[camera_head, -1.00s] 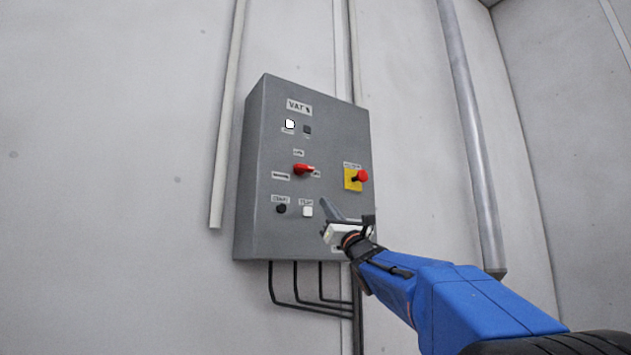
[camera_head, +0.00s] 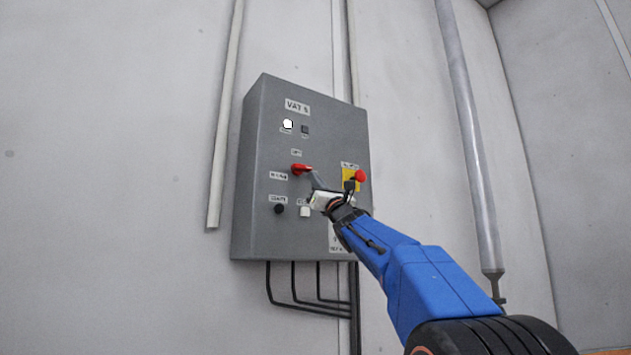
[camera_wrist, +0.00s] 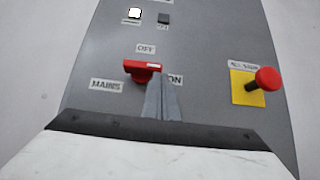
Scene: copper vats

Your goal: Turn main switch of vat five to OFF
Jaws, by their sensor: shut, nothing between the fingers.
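The grey control box (camera_head: 262,150) on the wall bears a label reading VAT and a digit that looks like 5. Its red main switch (camera_head: 301,169) sits mid-panel, beside the MAINS label (camera_wrist: 107,85). In the wrist view the red handle (camera_wrist: 142,69) lies about sideways, its white-marked end toward the ON label (camera_wrist: 175,79); the OFF label (camera_wrist: 146,49) is above it. My gripper (camera_head: 312,177) is shut and empty. In the wrist view its fingertips (camera_wrist: 158,82) are just below the handle's right end, touching or very near; I cannot tell which.
A red mushroom button (camera_head: 359,176) on a yellow plate is right of the switch, close to my wrist. A lit white lamp (camera_head: 288,124) is above. A black button (camera_head: 279,209) and a white button (camera_head: 305,211) are below. Wall pipes flank the box.

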